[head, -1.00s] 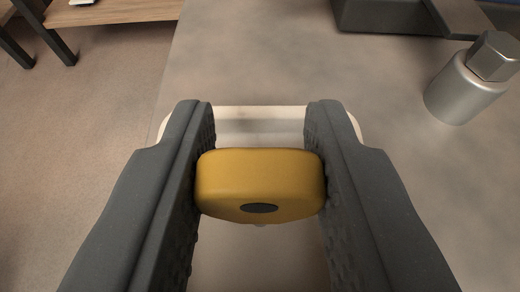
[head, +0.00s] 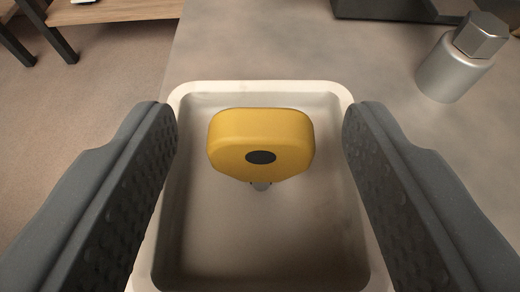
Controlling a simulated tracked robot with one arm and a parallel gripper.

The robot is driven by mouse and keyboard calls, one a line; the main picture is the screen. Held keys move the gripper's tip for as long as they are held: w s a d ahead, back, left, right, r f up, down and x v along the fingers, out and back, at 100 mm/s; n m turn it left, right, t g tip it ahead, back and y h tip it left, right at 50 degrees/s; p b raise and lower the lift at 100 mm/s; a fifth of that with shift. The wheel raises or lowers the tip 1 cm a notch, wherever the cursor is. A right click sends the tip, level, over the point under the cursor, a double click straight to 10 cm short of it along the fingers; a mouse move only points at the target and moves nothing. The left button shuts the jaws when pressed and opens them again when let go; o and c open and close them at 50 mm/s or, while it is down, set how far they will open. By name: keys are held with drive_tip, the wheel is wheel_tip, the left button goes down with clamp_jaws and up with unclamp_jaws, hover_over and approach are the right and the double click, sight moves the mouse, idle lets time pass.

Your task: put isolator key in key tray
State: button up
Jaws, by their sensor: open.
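The isolator key (head: 261,133) has a yellow head with a dark oval spot and a short grey shank below it. It is inside the outline of the key tray (head: 258,88), a pale, rounded rectangular tray with a raised rim. The shank points toward me, and whether it touches the tray floor is hard to tell. My gripper (head: 258,125) is open, with one dark, dimpled finger on each side of the key and clear gaps between. The fingers hide parts of the tray's left and right sides.
A silver cylinder with a hexagonal top (head: 462,58) stands on the grey surface to the right. A dark box-like object (head: 400,10) is at the back right. A wooden table with dark legs (head: 125,12) is at the back left. Grey surface beyond the tray is clear.

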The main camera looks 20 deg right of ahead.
drive_tip(key=p+v, duration=0.3)
drive_tip(key=v, duration=0.8)
drive_tip(key=w+a+r+n+t+y+p, duration=0.1)
drive_tip(key=a+r+y+p, duration=0.15)
drive_tip(key=r, duration=1.15)
drive_tip(key=w+a+r+n+t+y+p, duration=0.1)
drive_tip(key=a+r+y+p, duration=0.15)
drive_tip(key=r, duration=1.15)
drive_tip(key=s+d+r+p, duration=0.1)
drive_tip(key=s+d+r, duration=0.2)
drive_tip(key=r, duration=0.6)
drive_tip(key=s+d+r+n+p, duration=0.1)
drive_tip(key=s+d+r, duration=0.2)
drive_tip(key=s+r, duration=0.4)
drive_tip(key=s+d+r+p, duration=0.1)
drive_tip(key=s+d+r, duration=0.2)
drive_tip(key=r, duration=1)
drive_tip(key=s, duration=0.3)
drive_tip(key=shift+r+n+t+h, duration=0.25)
drive_tip(key=shift+n+t+h, duration=0.05)
drive_tip(key=shift+h, duration=0.1)
